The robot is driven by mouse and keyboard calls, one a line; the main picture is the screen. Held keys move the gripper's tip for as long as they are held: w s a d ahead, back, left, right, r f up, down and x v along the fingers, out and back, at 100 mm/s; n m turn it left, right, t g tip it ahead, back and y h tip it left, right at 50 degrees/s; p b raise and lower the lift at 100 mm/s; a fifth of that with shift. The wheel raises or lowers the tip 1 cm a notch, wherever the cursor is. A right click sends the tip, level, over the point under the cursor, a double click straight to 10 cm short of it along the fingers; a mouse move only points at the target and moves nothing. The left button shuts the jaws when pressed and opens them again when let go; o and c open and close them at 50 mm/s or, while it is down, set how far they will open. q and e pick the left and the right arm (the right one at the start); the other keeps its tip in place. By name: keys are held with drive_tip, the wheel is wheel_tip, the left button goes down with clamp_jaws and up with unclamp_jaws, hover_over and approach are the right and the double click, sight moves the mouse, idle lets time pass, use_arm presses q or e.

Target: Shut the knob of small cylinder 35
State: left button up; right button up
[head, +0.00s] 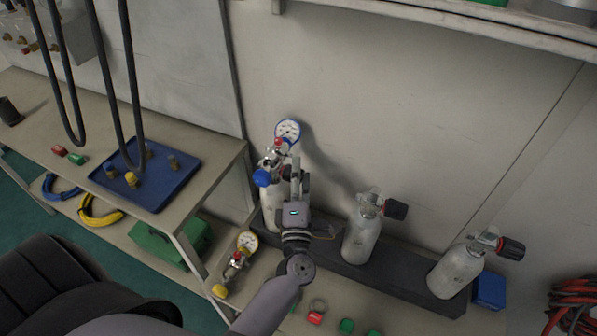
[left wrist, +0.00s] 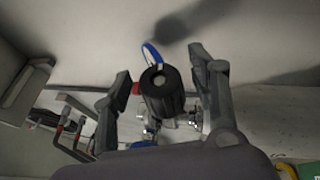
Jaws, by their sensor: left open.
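Three small pale cylinders stand along a dark rack by the wall. The left cylinder (head: 270,210) carries a regulator with a blue-rimmed gauge (head: 288,131) and a blue knob (head: 262,178). The middle cylinder (head: 360,238) and right cylinder (head: 455,270) have black knobs. I cannot read any number on them. My left gripper (head: 295,172) is at the left cylinder, partly covering it. In the left wrist view a black knob (left wrist: 162,90) lies between the open fingers of this gripper (left wrist: 167,72), with gaps on both sides. My right gripper is not in view.
A workbench (head: 215,165) with a blue tray (head: 160,185) stands at the left, with black hoses (head: 130,90) hanging over it. Red and green caps lie in front of the rack.

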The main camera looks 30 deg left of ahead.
use_arm(q)
drive_tip(key=c, duration=1.2)
drive_tip(key=p, duration=0.3)
drive_tip(key=shift+r+g+p, duration=0.3)
drive_tip(key=shift+g+p, duration=0.05)
drive_tip(key=shift+g, duration=0.05)
drive_tip(key=shift+f+m, duration=0.15)
drive_tip(key=shift+m, duration=0.15)
drive_tip(key=shift+f, duration=0.15)
drive_tip(key=o, duration=1.2)
